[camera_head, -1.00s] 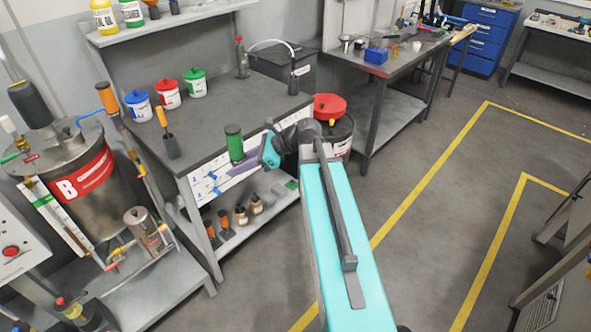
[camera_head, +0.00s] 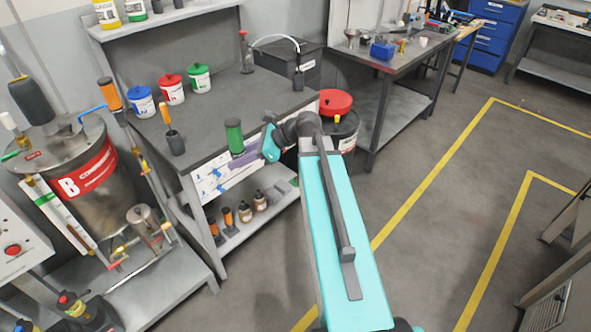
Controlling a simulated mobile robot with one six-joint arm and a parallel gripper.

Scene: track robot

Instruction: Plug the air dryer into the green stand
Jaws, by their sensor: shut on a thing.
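A cylinder with a green body and a dark top (camera_head: 234,136), apparently the air dryer, stands upright at the end of my arm. My gripper (camera_head: 243,158), with purplish fingers, is shut on its lower part. Both appear in front of or over the front edge of the grey workbench; the exact height above it is hard to tell. A small greenish patch (camera_head: 295,181) shows at the right end of the bench's lower shelf, partly near my arm; I cannot tell whether it is the green stand. No other green stand is clear.
The workbench top (camera_head: 215,110) holds blue, red and green lidded jars and a dark orange-topped cylinder (camera_head: 172,136). Several bottles stand on the lower shelf (camera_head: 240,218). A steel tank (camera_head: 100,195) is at left. A red-lidded drum (camera_head: 337,103) stands behind my arm. Floor at right is open.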

